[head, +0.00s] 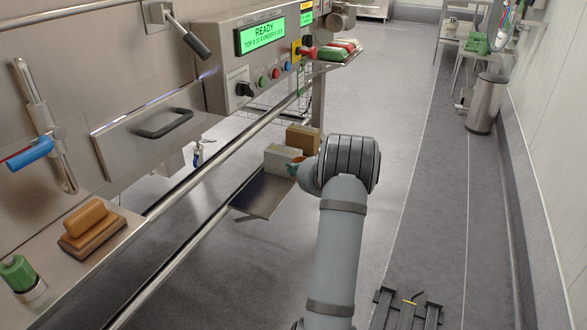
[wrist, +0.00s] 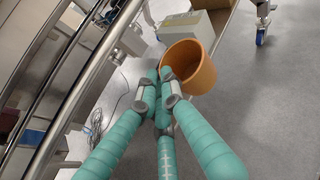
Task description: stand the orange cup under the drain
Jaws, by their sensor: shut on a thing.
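The orange cup (wrist: 190,66) shows in the wrist view just beyond the teal fingers of my gripper (wrist: 165,82). The fingers are closed together at the cup's near left rim, and the cup is tilted with its mouth partly toward the camera. In the head view my arm hides most of the gripper and cup; only a small orange patch shows beside the wrist. A small pipe with a blue lever (head: 197,156), which looks like the drain, hangs under the machine to the left. Its outlet is too small to make out.
A pale box (head: 281,158) and a brown box (head: 303,139) stand near my wrist, by a low metal shelf (head: 265,196). Long steel rails (head: 180,190) run between my arm and the machine. A drawer front (head: 150,128) juts out. Open floor lies to the right.

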